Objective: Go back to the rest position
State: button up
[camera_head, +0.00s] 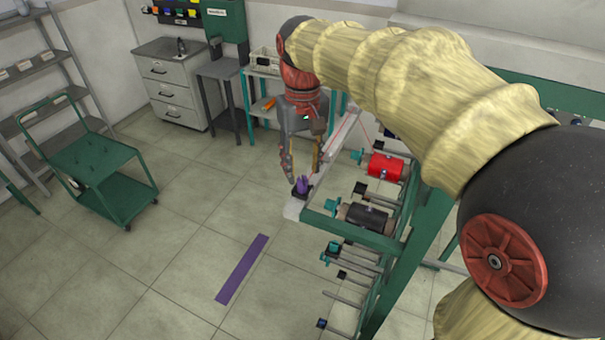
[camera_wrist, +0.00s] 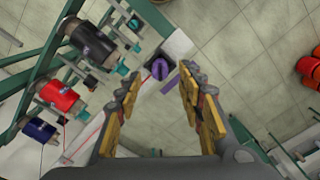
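My gripper (camera_head: 302,165) hangs down at the end of my arm, above the near corner of the winding frame. In the wrist view my gripper (camera_wrist: 161,76) is open, with a wide gap between its yellow-padded fingers and nothing held. A small purple knob-like piece (camera_head: 302,186) sits in a dark holder at the end of the pale beam (camera_head: 293,210). In the wrist view the purple piece (camera_wrist: 160,69) shows beyond the fingertips, in line with the gap. I cannot tell the exact clearance between the fingertips and it.
The green frame (camera_head: 345,231) carries a red bobbin (camera_head: 385,167), a black bobbin (camera_head: 366,216) and several spindles. A blue bobbin (camera_wrist: 39,130) shows in the wrist view. A green cart (camera_head: 95,165) and grey drawers (camera_head: 172,85) stand left. The floor around the purple strip (camera_head: 243,268) is clear.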

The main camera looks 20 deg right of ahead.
notch_tip(320, 180, up, 8)
jog(key=r, duration=0.1)
jog(key=s+f+t, duration=0.3)
jog(key=s+f, duration=0.4)
jog(key=s, duration=0.3)
jog(key=s+f+t, duration=0.3)
jog(key=s+f, duration=0.4)
jog(key=s, duration=0.2)
notch_tip(320, 180, down, 23)
jog(key=b, duration=2.3)
jog(key=shift+s+d, duration=0.1)
